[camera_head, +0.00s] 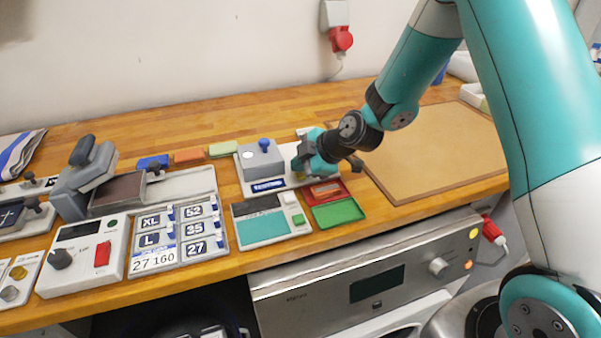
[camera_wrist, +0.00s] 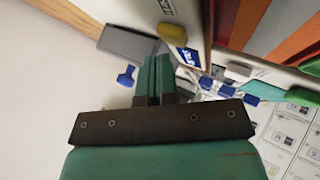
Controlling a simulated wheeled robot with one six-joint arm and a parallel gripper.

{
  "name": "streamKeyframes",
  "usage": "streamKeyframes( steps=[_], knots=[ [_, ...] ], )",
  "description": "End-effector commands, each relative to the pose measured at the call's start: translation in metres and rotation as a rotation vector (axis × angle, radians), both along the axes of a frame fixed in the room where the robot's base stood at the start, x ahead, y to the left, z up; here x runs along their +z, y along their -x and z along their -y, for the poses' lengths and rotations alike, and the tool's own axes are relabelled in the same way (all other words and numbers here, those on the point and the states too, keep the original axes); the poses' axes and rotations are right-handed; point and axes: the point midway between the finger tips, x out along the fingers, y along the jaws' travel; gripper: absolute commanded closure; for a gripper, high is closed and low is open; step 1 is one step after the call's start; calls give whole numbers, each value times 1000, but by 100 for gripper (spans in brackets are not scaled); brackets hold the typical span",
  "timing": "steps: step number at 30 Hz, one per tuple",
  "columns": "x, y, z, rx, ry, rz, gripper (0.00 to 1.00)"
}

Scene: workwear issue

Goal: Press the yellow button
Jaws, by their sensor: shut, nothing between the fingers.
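A round yellow button (camera_head: 18,272) sits on a small panel at the far left of the bench in the head view, above a grey round knob. My gripper (camera_head: 299,164) is far to its right, low over the white plate beside a grey box with a blue knob. In the wrist view my gripper (camera_wrist: 155,82) shows its two teal fingers together, with nothing between them. The yellow button on the far left panel is not recognisable in the wrist view. A pale yellowish cap (camera_wrist: 172,32) shows there near the fingertips; I cannot tell what it belongs to.
The grey box (camera_head: 262,158) with the blue knob stands just left of my gripper. Red (camera_head: 326,191) and green (camera_head: 338,213) trays lie in front. A size-label panel (camera_head: 172,240) and a control box with a red switch (camera_head: 103,253) lie toward the left. The brown board (camera_head: 430,150) is bare.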

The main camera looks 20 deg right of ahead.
Motion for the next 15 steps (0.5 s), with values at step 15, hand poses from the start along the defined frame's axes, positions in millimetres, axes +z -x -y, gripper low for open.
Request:
streamKeyframes(
  steps=[15],
  knots=[
    [10, 0, 0, 1, 0, 2, 100]
  ],
)
